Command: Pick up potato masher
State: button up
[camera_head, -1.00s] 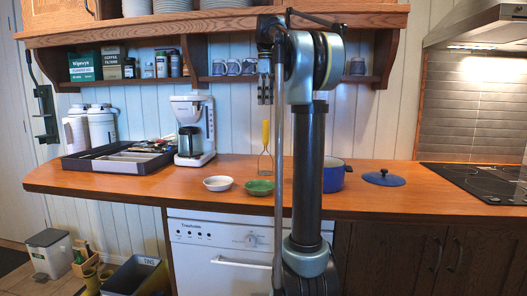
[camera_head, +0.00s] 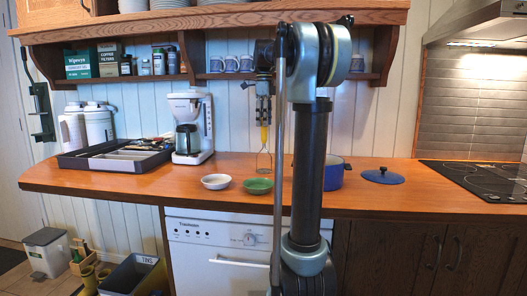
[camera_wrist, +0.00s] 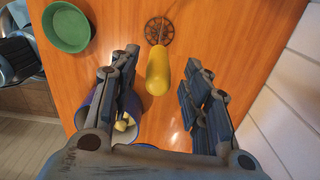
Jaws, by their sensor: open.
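The potato masher has a yellow handle (camera_head: 264,137) and a thin wire head. It stands upright on the counter behind the green bowl, handle up. In the wrist view its yellow handle (camera_wrist: 157,74) points toward me, with the round dark head beyond it on the wood. My gripper (camera_head: 264,121) points down over the handle and hides its top in the head view. In the wrist view my gripper (camera_wrist: 161,62) is open, with a finger on each side of the handle and gaps showing on both sides.
A green bowl (camera_head: 258,186) and white bowl (camera_head: 215,182) stand in front of the masher. A blue pot (camera_head: 334,176) is to the right, partly behind my arm, with a blue lid (camera_head: 382,176) beyond. The utensil tray (camera_head: 112,162) and coffee maker (camera_head: 190,128) are left. A mug shelf (camera_head: 225,80) is above.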

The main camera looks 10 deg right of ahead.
jog(key=shift+f, duration=1.2)
grip_shut()
